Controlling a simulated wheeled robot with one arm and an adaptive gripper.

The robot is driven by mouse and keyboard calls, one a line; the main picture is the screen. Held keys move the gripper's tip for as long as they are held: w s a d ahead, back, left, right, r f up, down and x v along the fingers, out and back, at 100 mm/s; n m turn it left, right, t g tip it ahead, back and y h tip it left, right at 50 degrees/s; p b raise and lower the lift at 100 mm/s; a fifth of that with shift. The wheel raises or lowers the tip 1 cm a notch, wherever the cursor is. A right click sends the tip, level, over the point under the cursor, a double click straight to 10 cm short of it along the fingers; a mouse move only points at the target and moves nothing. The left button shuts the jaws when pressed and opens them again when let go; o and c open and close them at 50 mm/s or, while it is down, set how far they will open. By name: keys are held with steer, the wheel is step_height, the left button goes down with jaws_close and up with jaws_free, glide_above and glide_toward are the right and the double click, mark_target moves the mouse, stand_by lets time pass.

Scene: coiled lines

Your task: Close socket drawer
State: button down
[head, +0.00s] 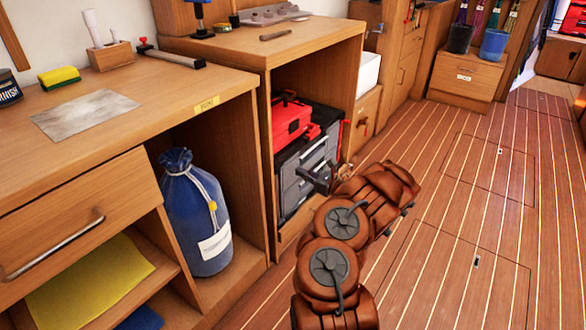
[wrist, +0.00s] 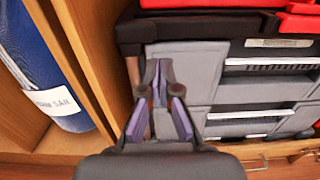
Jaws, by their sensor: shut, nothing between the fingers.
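A grey tool chest with silver-handled drawers stands in the open cabinet bay. Its upper drawer (head: 310,157) and lower drawer (head: 292,196) face the aisle. In the wrist view the upper drawer (wrist: 275,85) and lower drawer (wrist: 245,128) show to the right of my gripper. I cannot tell which is the socket drawer, or how far either stands out. My gripper (wrist: 158,66) is shut and empty, its fingertips over the left part of the grey front. I cannot tell if they touch it. In the head view my gripper (head: 316,178) is in front of the chest, partly hiding it.
A red toolbox (head: 291,121) sits on top of the chest. A wooden partition (wrist: 82,60) stands close left of my gripper, with a blue bag (head: 194,220) beyond it. A lower wooden drawer (head: 366,118) is to the right. The plank floor (head: 460,220) is clear.

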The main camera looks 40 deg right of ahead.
steer(key=p+v, duration=0.2)
steer(key=v, duration=0.6)
steer(key=shift+s, duration=0.2)
steer(key=shift+a, duration=0.15)
